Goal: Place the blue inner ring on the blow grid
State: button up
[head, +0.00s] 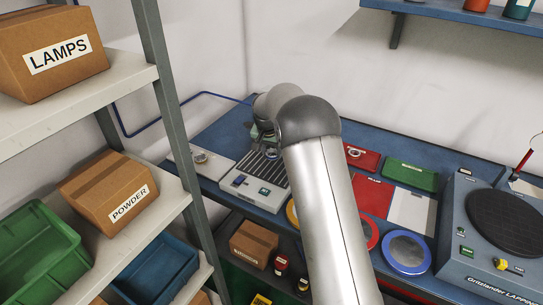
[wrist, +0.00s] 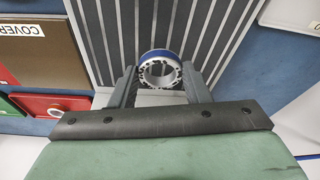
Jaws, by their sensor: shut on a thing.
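The blue inner ring (wrist: 160,54) is a metallic ring with a blue band, seen in the wrist view. My gripper (wrist: 159,72) is shut on it, with one dark finger on each side. The blow grid (wrist: 105,30) is the dark and light striped panel behind the ring. I cannot tell whether the ring touches the grid or is just above it.
A pale tray with a small ring (head: 201,157) stands left of the grid. Right of my arm are a red box (head: 362,157), a green box (head: 409,175), a blue-rimmed disc (head: 406,252) and the lapping machine (head: 497,235). A shelf rack (head: 172,110) stands at the left.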

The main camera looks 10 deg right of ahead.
aim_at(272, 163)
jog(key=shift+s+a+x, duration=0.1)
jog(key=shift+s+x, duration=0.05)
jog(key=shift+x, duration=0.65)
jog(key=shift+s+a+x, duration=0.1)
jog(key=shift+s+x, duration=0.05)
jog(key=shift+x, duration=0.65)
jog(key=shift+f, duration=0.15)
jog(key=shift+f, duration=0.15)
jog(key=o, duration=1)
